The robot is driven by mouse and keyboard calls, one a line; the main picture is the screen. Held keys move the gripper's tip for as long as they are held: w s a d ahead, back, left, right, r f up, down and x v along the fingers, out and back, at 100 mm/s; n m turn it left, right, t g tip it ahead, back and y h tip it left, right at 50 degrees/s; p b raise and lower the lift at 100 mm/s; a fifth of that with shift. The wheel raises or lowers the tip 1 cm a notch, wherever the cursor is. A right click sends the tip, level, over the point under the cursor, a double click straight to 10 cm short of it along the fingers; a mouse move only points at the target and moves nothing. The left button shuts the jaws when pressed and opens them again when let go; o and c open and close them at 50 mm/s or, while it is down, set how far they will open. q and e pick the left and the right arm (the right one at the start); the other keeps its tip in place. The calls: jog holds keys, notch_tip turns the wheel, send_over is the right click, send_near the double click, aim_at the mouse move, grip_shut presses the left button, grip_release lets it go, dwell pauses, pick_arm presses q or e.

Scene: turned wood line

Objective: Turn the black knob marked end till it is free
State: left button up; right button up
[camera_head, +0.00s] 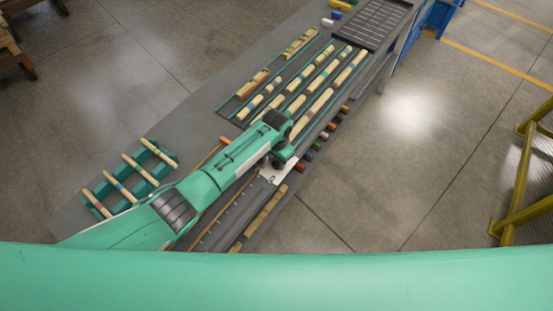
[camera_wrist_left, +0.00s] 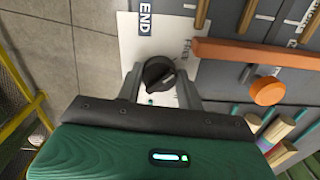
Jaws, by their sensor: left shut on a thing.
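The black knob (camera_wrist_left: 158,73) shows in the left wrist view on a white plate (camera_wrist_left: 128,45). A black label reading END (camera_wrist_left: 145,16) is on the plate beyond it. My left gripper (camera_wrist_left: 160,84) has a finger on each side of the knob and is shut on it. The knob's pointer mark is too small to read surely. In the head view my left gripper (camera_head: 277,164) is over the near right part of the bench, by a white plate (camera_head: 284,173); the knob is hidden there. My right gripper is not in view.
An orange bar (camera_wrist_left: 240,52) and a round orange knob (camera_wrist_left: 268,91) sit right of the black knob. Striped wooden pieces lie on the bench (camera_head: 205,100) in green racks. A dark gridded tray (camera_head: 375,22) is at the far end.

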aim_at(276, 161)
pick_arm(q)
jog(key=o, duration=1)
notch_tip(276, 161, up, 14)
jog(key=b, duration=0.3)
jog(key=shift+s+f, duration=0.1)
jog(key=shift+f, duration=0.1)
